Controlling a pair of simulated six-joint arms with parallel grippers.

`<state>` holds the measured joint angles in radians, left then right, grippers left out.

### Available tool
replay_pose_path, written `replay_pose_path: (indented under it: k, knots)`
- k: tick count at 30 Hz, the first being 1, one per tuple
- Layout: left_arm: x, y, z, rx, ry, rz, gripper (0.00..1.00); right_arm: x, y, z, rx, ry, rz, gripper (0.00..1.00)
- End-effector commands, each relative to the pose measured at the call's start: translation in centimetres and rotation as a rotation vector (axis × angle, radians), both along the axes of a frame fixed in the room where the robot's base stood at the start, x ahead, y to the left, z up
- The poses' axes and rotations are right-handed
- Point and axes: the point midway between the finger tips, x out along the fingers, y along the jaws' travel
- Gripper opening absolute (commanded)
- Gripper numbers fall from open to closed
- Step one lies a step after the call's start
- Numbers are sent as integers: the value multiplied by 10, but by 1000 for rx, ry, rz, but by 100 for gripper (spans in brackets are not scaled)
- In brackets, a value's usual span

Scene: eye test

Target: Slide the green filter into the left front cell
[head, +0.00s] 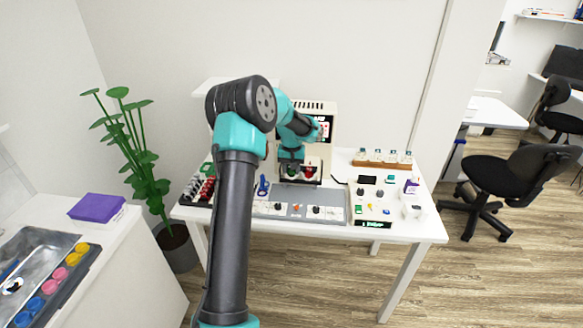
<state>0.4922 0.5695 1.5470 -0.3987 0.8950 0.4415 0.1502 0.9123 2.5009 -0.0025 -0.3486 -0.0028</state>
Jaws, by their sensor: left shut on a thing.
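My left gripper (291,163) points down in front of the white eye-test machine (327,132) at the back of the table. It is shut on a small green thing, which looks like the green filter (292,171); the fingers and the small size hide its outline. The filter is at the left side of a dark holder (301,181) with cells. A red round filter (310,173) shows at the right side of this holder. I cannot tell whether the green filter is inside the left front cell or just above it. My right gripper is not in view.
A grey tray (298,197) with small knobs lies in front of the holder. A rack of red and dark pieces (200,190) stands left. A control box (371,208) and a wooden rack with vials (382,165) stand right. My left arm hides part of the table.

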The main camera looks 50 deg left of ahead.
Motion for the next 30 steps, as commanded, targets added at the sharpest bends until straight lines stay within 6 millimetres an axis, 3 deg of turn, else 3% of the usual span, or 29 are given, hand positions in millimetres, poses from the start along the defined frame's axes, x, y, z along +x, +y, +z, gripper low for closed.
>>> replay_pose_path:
  k: [10, 20, 26, 30]
  knots:
    - [0, 0, 0, 0, 0, 0, 68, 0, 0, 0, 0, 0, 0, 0]
    - [0, 0, 4, 0, -1, 0, 68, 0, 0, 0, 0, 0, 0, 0]
    - [0, 0, 25, 1, -3, 1, 68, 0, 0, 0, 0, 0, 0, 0]
    - [1, 0, 50, 2, -4, 0, 68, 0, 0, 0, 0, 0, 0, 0]
